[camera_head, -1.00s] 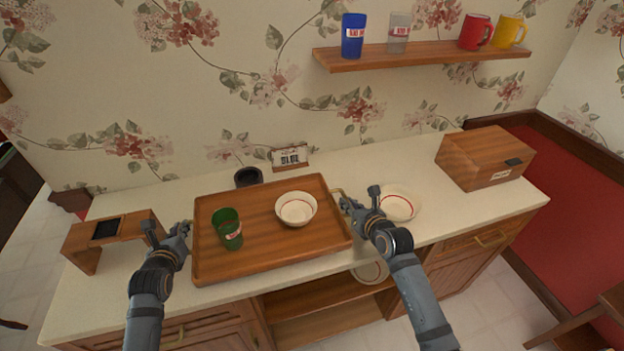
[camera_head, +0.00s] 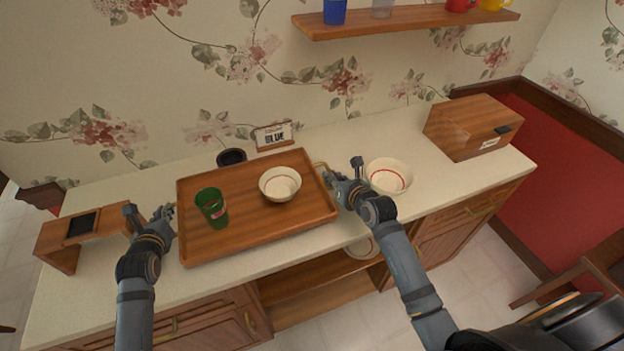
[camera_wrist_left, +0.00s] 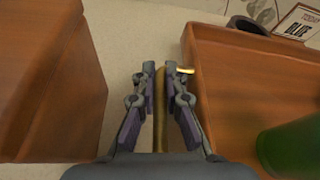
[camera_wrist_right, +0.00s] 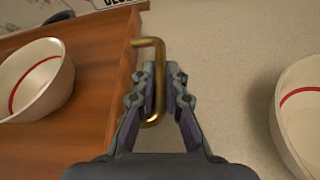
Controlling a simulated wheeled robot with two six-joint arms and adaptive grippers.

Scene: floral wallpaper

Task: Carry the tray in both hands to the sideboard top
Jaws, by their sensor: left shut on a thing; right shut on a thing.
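The wooden tray (camera_head: 255,228) is over the pale sideboard top (camera_head: 345,135); whether it touches the surface is hard to tell. A green cup (camera_head: 211,208) and a white bowl with a red ring (camera_head: 280,184) stand upright on it. My left gripper (camera_head: 168,213) is shut on the tray's left brass handle, which shows between the fingers in the left wrist view (camera_wrist_left: 160,115). My right gripper (camera_head: 330,180) is shut on the right brass handle, clear in the right wrist view (camera_wrist_right: 150,42).
A second bowl (camera_head: 388,177) stands just right of my right gripper. A small wooden stand (camera_head: 62,257) is close on the left. A dark pot (camera_head: 231,158) and a sign (camera_head: 273,137) are behind the tray. A wooden box (camera_head: 470,125) stands right; a shelf (camera_head: 410,24) hangs above.

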